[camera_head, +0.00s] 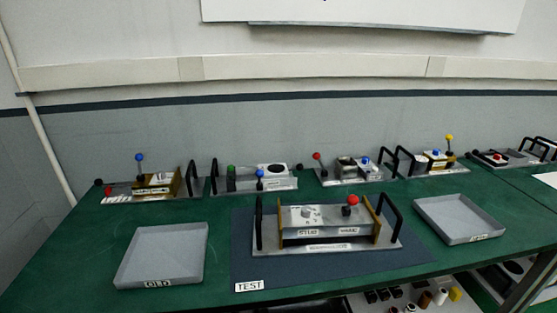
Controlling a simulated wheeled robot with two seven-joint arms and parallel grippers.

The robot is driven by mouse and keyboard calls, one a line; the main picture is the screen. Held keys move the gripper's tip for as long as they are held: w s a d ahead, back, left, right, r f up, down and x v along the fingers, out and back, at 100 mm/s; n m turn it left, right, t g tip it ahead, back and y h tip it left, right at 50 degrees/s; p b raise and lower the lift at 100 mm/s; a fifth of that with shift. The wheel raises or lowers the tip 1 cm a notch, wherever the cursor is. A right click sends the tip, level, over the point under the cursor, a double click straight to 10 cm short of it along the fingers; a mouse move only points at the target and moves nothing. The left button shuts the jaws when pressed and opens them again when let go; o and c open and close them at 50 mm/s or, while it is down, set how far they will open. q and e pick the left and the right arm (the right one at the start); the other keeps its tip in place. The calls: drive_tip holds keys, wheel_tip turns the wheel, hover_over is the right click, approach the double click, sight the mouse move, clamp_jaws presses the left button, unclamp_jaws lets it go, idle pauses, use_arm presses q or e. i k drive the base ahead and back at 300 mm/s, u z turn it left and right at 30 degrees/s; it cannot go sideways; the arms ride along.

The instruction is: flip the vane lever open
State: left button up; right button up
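The microwave unit (325,222) sits on a dark blue mat (250,262) at the middle front of the green table. It has a metal body, brass-coloured end flanges and a black handle at each end. Its vane lever (352,199) shows as a red ball on a short dark arm, above the label that seems to read VANE. The lever's exact angle is too small to tell. A grey knob (306,212) sits left of it, above the STUB label. Neither of my grippers is in view.
An empty grey tray (163,257) stands left of the mat and another (459,219) stands right of it. Several similar units with coloured knobs line the back, one with a blue ball lever (139,158). A shelf with small parts (405,299) shows below the table's front edge.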

sight(353, 200)
drive_tip(key=k, duration=1.35)
drive_tip(key=u, duration=0.7)
drive_tip(key=i, duration=1.35)
drive_tip(key=z, duration=0.55)
